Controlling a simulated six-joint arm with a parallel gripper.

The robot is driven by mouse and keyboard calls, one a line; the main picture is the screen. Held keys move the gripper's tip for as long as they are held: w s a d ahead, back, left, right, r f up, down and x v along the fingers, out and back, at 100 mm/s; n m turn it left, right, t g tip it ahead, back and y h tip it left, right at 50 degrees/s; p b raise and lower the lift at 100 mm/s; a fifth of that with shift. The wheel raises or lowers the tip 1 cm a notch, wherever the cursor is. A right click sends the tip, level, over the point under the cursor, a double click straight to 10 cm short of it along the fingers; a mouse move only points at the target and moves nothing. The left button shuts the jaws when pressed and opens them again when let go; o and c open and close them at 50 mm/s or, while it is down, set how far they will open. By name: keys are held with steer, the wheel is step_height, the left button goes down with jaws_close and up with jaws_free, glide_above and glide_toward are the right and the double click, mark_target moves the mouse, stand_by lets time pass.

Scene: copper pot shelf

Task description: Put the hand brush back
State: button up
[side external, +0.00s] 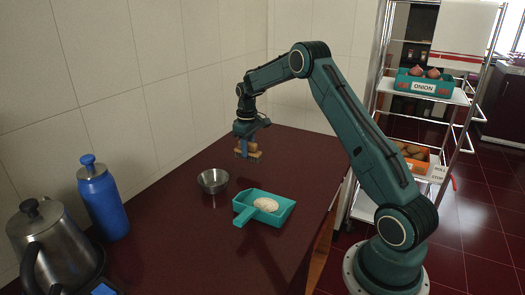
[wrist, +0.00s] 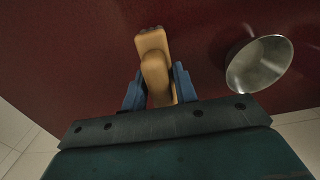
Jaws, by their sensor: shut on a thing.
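The hand brush (side external: 254,152) has a tan wooden body and is held in my gripper (side external: 243,150) above the table. In the wrist view the brush (wrist: 154,58) sits between the blue fingers of my gripper (wrist: 158,88), which are shut on it. Its bristles are hard to make out. A teal dustpan (side external: 279,217) lies on the table toward the front, with a pale, roundish heap (side external: 266,204) in it. The brush is behind the dustpan in the side view and apart from it.
A metal bowl (side external: 213,182) stands left of the dustpan and also shows in the wrist view (wrist: 260,64). A blue bottle (side external: 103,202) and a steel kettle (side external: 53,247) stand at the left. A wire shelf with an onion crate (side external: 424,85) stands beyond the dark red table (side external: 165,235).

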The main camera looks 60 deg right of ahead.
mark_target(248, 159)
steer(key=shift+f, duration=2.4)
steer(key=shift+f, duration=0.15)
steer(key=o, duration=1)
step_height(248, 159, up, 12)
steer(key=shift+r, duration=0.15)
